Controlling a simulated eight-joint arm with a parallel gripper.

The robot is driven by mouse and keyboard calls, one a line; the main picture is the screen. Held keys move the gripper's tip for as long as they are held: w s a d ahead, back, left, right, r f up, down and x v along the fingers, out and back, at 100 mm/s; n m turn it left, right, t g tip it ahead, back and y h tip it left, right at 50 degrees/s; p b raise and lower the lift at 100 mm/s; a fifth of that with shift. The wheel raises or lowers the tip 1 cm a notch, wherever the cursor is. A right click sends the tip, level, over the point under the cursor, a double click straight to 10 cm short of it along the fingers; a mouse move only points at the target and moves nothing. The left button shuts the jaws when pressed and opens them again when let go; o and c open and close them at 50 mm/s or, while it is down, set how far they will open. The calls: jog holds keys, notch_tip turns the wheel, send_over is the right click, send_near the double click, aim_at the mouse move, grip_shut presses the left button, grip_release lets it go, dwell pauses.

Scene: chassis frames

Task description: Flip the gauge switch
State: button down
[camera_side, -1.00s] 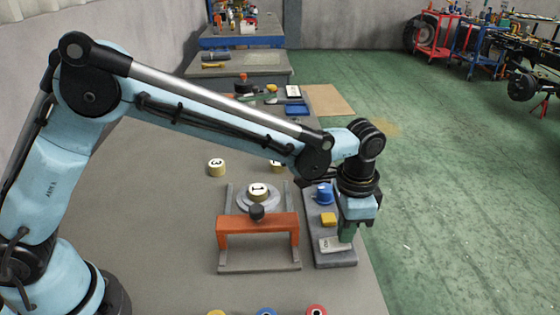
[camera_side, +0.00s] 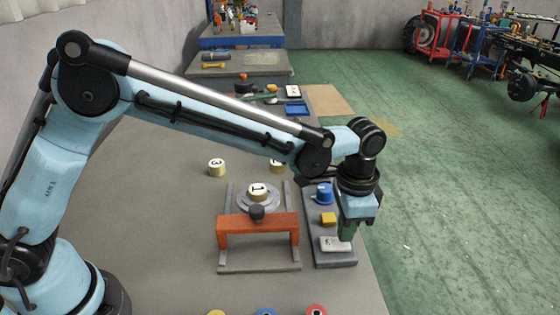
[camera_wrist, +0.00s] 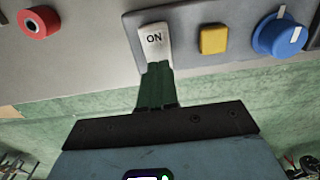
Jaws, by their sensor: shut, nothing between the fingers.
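The gauge switch is a white rocker (camera_side: 334,244) at the near end of a grey control panel (camera_side: 318,220). In the wrist view the rocker (camera_wrist: 154,42) shows the word ON at its outer part. My gripper (camera_side: 347,238) points down over the panel's right side, at the switch.
A yellow button (camera_side: 328,219) and a blue knob (camera_side: 323,193) sit behind the switch on the panel. The table edge is close on the right.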

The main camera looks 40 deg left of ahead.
jog(key=shift+r, duration=2.85)
jog(key=s+a+r+n+t, duration=0.2)
jog(key=s+a+r+n, duration=0.15)
jog(key=a, duration=0.55)
jog(key=s+a+r+n+t, duration=0.3)
jog(key=s+a, duration=0.1)
jog(key=a, duration=0.5)
jog(key=s+a+f+n+t, duration=0.2)
jog(key=s+a+f, duration=0.1)
jog(key=s+a, duration=0.2)
jog(key=shift+s+a, duration=0.15)
jog(key=shift+a, duration=0.35)
jog(key=shift+n, duration=0.25)
